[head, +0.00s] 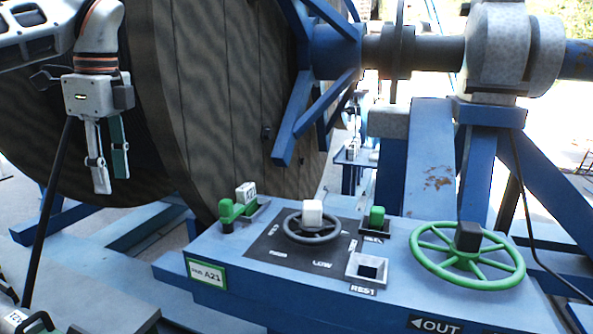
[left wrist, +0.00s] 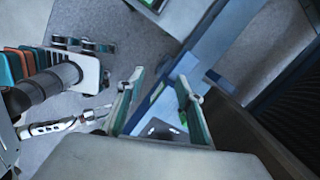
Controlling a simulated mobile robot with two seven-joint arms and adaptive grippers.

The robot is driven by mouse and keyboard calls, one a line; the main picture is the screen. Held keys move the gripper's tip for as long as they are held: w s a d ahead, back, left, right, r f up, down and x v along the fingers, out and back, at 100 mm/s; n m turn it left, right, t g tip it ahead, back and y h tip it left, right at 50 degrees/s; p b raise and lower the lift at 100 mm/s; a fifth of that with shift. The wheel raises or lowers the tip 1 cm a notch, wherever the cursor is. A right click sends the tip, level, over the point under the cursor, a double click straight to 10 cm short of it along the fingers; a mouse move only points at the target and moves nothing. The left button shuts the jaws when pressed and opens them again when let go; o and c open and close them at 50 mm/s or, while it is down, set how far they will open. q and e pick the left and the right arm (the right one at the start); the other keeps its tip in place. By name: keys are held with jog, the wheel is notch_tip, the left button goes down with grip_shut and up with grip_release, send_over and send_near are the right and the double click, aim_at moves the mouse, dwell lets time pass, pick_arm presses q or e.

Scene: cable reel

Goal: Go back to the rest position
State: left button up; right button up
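My left gripper (head: 108,172) hangs at the upper left in the head view, fingers down, in front of the big wooden reel (head: 235,90). Its white and teal fingers stand apart with nothing visible between them. The left wrist view also shows the two fingers (left wrist: 157,105) spread, with a gap between them. The gripper is clear of the blue control panel (head: 215,262) to its right. My right gripper cannot be made out in either view.
The panel carries a green lever (head: 230,210), a grey dial wheel (head: 313,236) with a white knob, a square socket (head: 367,268) marked REST and a green handwheel (head: 425,255). A thin dark line (head: 45,215) runs down beside the gripper. Blue frame beams stand around the reel.

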pick_arm(q)
jog(key=s+a+f+n+h, duration=0.1)
jog(key=a+n, duration=0.1)
jog(key=a, duration=0.5)
jog(key=s+a+f+n+h, duration=0.1)
jog(key=s+a+f, duration=0.1)
jog(key=a, duration=0.5)
jog(key=d+f+m+t+h, duration=0.4)
jog(key=d+f+m+h, duration=0.75)
jog(key=d+f, duration=1.9)
jog(key=s+a+f+n+t+y, duration=0.25)
jog(key=a+f+n+t, duration=0.2)
jog(key=a+f, duration=0.3)
jog(key=s+a+f+n+t+y, duration=0.2)
jog(key=s+a+f+n+t, duration=0.15)
jog(key=a+f+n, duration=0.4)
jog(key=s+a+f+g+y, duration=0.3)
jog(key=s+a+f+y, duration=0.3)
jog(key=s+a+f, duration=0.55)
jog(key=s+d+n, duration=0.1)
jog(key=d+n, duration=0.3)
jog(key=d, duration=0.7)
jog(key=s+d+f+n+t, duration=0.1)
jog(key=d+n, duration=0.4)
jog(key=d, duration=0.7)
jog(key=shift+s+f+h, duration=0.25)
jog(key=shift+h, duration=0.15)
pick_arm(e)
jog(key=shift+s+f, duration=0.15)
jog(key=shift+f, duration=0.1)
